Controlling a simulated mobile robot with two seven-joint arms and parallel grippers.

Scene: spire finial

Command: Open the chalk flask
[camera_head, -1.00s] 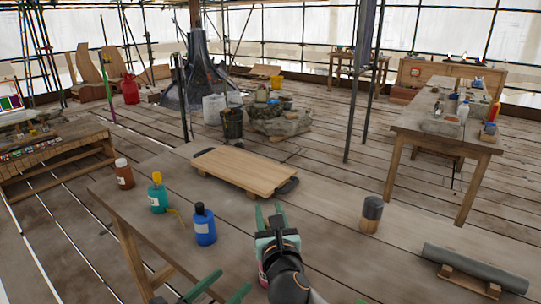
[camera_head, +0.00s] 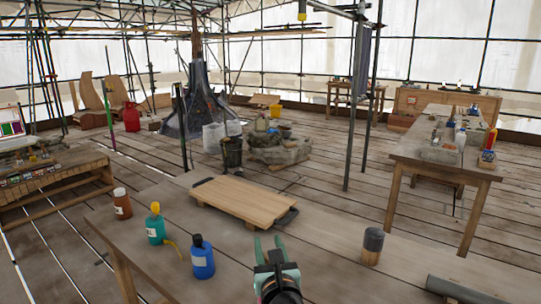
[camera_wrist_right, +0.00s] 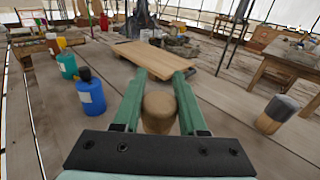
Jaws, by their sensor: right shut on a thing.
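My right gripper (camera_head: 269,243) is over the near part of the bench. In the right wrist view its two green fingers (camera_wrist_right: 160,76) are closed on a tan, rounded, cork-coloured thing (camera_wrist_right: 159,113). I cannot tell whether this is the chalk flask or its stopper; its lower part is hidden by the gripper. In the head view the gripper covers it. A blue bottle (camera_head: 202,258) with a dark cap, a teal bottle (camera_head: 155,229) with a yellow top and a brown bottle (camera_head: 122,205) with a white cap stand upright to the left. My left gripper is out of view.
A wooden board (camera_head: 243,203) with dark handles lies behind the gripper. A dark-topped tan cylinder (camera_head: 372,247) stands to the right, and a grey roll (camera_head: 465,290) lies at the lower right. The bench (camera_head: 325,240) is bare between the board and the cylinder.

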